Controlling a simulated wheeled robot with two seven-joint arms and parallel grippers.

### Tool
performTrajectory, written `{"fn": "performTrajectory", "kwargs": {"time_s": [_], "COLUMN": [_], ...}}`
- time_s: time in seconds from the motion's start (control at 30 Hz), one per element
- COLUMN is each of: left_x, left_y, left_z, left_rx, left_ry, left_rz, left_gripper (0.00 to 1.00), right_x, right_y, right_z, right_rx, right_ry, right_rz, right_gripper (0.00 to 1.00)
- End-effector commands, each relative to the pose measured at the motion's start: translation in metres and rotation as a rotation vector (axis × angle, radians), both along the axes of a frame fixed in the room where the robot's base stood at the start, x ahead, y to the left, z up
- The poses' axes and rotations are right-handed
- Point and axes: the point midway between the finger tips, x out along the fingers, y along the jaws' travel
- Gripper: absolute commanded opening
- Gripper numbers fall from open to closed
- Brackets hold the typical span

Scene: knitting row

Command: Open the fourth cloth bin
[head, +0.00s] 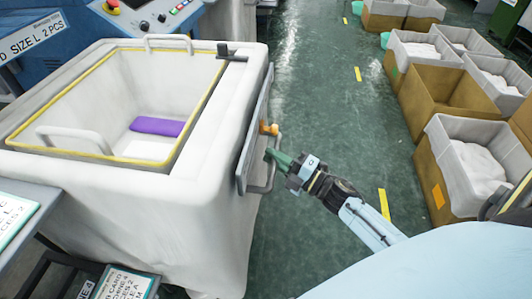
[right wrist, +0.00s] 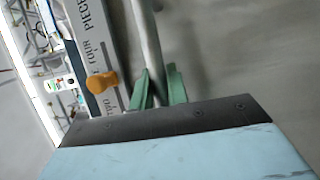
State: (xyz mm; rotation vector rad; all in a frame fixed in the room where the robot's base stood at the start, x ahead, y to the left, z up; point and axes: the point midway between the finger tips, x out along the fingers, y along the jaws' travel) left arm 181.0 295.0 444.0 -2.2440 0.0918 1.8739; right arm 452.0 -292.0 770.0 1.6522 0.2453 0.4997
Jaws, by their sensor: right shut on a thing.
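A large white cloth bin (head: 205,190) stands at the left in the head view. Its top is open within a yellow-edged frame (head: 68,73), and a purple folded cloth (head: 157,126) and a white piece lie inside. On its right side is a grey panel (head: 253,135) with an orange knob (head: 268,129) and a metal bar handle (head: 262,189). My right gripper (head: 274,158) is at this side, with its green fingers shut on the bar. In the right wrist view, the fingers (right wrist: 158,90) sit either side of the bar (right wrist: 147,40), beside the orange knob (right wrist: 101,82). My left gripper is out of view.
Several brown boxes (head: 425,165) with white liners and cloth line the right side. Between them and the bin is a clear green floor aisle (head: 320,85) with yellow marks. A blue machine (head: 160,22) stands behind the bin. Signs on a grey stand (head: 125,284) are at the lower left.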

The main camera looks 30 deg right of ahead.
Motion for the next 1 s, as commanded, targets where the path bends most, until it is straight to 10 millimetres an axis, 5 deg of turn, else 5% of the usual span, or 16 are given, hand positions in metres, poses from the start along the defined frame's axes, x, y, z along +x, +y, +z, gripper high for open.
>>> {"fn": "performTrajectory", "kwargs": {"time_s": [0.67,0.7,0.83,1.0], "left_x": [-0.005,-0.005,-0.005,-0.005], "left_y": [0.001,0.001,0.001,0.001], "left_z": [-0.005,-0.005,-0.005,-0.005], "left_rx": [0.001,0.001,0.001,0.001], "left_ry": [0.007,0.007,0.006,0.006], "left_rz": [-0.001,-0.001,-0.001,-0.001], "left_gripper": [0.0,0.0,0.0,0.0], "right_x": [-0.012,-0.012,-0.012,-0.012], "right_y": [-0.013,-0.013,-0.013,-0.013], "right_z": [-0.001,-0.001,-0.001,0.0], "right_rx": [-0.001,-0.001,-0.001,-0.001], "right_ry": [0.001,0.001,0.001,0.0], "right_rz": [0.011,0.011,0.011,0.011], "right_gripper": [0.0,0.2,0.37,0.38]}}
